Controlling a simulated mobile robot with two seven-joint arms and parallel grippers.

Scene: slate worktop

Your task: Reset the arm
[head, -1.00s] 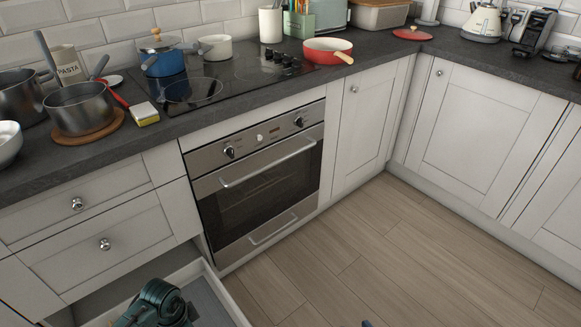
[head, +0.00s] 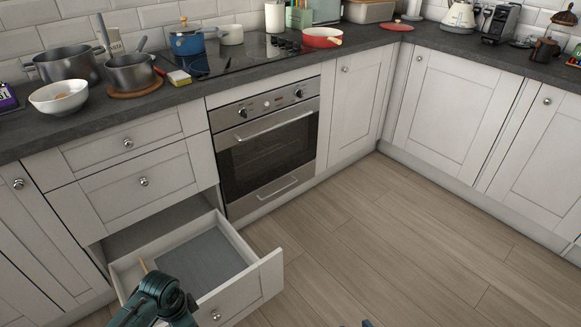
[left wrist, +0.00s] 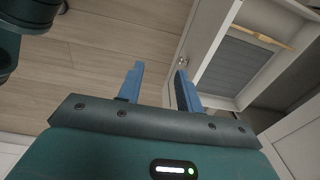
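My left arm (head: 155,300) comes in at the bottom of the head view, in front of the open lower drawer, and covers part of it. Its gripper shows in the left wrist view (left wrist: 158,82). The two blue fingers are apart with nothing between them. They are over the wooden floor, near the outside of the drawer front. A small blue tip (head: 367,323) shows at the bottom edge of the head view; I cannot tell which gripper it belongs to. No other part of my right arm is clearly seen.
The drawer (head: 230,290) stands open with a grey liner and a thin wooden stick (left wrist: 262,38) inside. The oven (head: 268,150) is shut. Pots (head: 133,72) and a white bowl (head: 60,96) stand on the worktop. The floor (head: 390,240) to the right is clear.

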